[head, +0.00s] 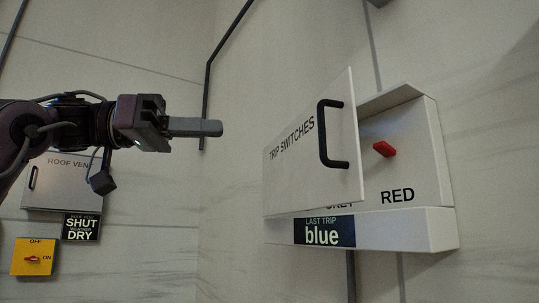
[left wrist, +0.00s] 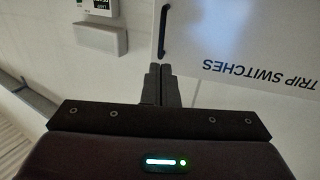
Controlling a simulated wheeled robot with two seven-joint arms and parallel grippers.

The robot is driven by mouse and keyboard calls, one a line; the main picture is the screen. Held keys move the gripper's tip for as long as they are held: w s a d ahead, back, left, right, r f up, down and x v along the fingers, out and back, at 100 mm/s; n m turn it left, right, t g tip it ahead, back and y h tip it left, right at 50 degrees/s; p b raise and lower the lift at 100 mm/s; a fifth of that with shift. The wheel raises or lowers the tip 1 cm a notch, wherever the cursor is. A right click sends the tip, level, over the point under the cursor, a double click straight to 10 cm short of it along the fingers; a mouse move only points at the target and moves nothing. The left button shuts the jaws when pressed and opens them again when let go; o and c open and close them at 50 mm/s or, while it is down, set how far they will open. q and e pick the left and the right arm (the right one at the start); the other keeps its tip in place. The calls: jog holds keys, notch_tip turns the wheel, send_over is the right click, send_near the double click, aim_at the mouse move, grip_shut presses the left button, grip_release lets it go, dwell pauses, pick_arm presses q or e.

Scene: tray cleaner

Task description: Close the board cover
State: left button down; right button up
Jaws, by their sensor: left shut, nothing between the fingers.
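The board cover (head: 300,155), a white panel lettered TRIP SWITCHES with a black handle (head: 324,134), stands partly open in the head view. Its right edge, with the handle, is swung away from the white board (head: 432,150). A red switch (head: 384,149) and the word RED show in the gap; the board's inside farther left is hidden behind the cover. My left gripper (head: 215,128) is shut and empty, to the left of the cover. In the left wrist view the cover (left wrist: 245,45) and its handle (left wrist: 164,30) lie beyond the shut fingertips (left wrist: 160,72). My right gripper is not in view.
A label reading LAST TRIP blue (head: 324,231) is on the board's lower ledge. At the left are a ROOF VENT box (head: 62,190), a SHUT DRY sign (head: 81,227) and a yellow OFF/ON switch (head: 33,257). A dark conduit (head: 207,95) runs up the wall.

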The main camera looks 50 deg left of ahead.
pick_arm(q)
jog(key=p+x, duration=0.3)
jog(key=x, duration=1.1)
jog(key=shift+w+a, duration=0.1)
jog(key=shift+a, duration=0.05)
jog(key=shift+r+p, duration=0.1)
jog(key=shift+p, duration=0.2)
